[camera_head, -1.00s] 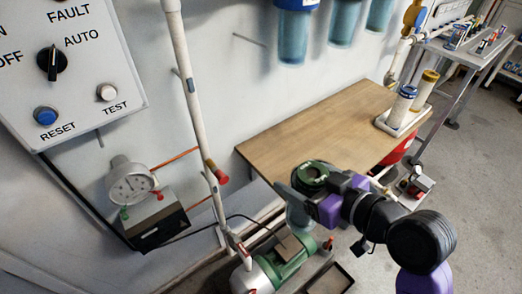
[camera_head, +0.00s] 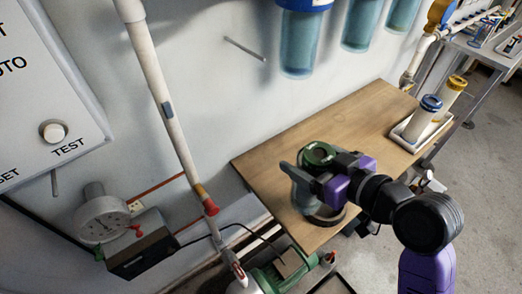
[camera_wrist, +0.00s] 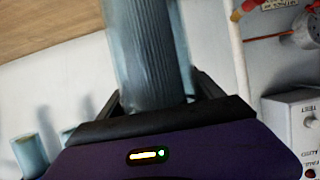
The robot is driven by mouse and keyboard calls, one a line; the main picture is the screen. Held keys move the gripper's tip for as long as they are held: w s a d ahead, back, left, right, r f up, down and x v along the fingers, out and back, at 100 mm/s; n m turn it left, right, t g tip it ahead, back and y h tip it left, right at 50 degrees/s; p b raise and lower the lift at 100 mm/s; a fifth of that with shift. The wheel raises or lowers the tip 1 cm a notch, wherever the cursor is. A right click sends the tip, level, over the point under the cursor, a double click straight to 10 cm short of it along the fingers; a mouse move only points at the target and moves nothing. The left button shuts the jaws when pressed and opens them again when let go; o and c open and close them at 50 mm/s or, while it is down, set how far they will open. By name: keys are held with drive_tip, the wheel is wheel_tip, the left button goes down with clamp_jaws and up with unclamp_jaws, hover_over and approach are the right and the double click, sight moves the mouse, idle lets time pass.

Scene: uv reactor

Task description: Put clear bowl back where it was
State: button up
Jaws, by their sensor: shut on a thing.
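The clear bowl (camera_head: 301,193) is a translucent blue-grey cylinder in the head view, with a green, dark-centred round part (camera_head: 318,153) at its top. My gripper (camera_head: 306,178) is shut on it, over the near left part of the wooden table. The ribbed bowl also fills the middle of the wrist view (camera_wrist: 148,50), between my fingers. A dark ring (camera_head: 327,217) shows just below the bowl. I cannot tell whether the bowl touches it or the table.
Blue-capped filter housings (camera_head: 303,40) hang on the wall behind the table (camera_head: 350,125). A white tray (camera_head: 407,138) with two cartridges stands at the table's right end. A white pipe (camera_head: 160,100) runs down the wall at left. The table's middle is clear.

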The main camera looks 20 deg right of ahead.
drive_tip(key=w+a+p, duration=0.1)
drive_tip(key=w, duration=0.5)
drive_tip(key=w+a+p, duration=0.1)
drive_tip(key=w, duration=0.6)
drive_tip(key=w+a+p, duration=0.1)
drive_tip(key=w, duration=0.5)
drive_tip(key=shift+w+a+r, duration=0.15)
drive_tip(key=shift+a+r, duration=0.05)
drive_tip(key=shift+a, duration=0.15)
drive_tip(key=shift+f+p, duration=0.45)
drive_tip(key=shift+f, duration=2.75)
drive_tip(key=shift+w+f, duration=0.25)
drive_tip(key=shift+f, duration=0.1)
drive_tip(key=shift+f, duration=0.2)
drive_tip(key=o, duration=2.1)
drive_tip(key=shift+r, duration=0.1)
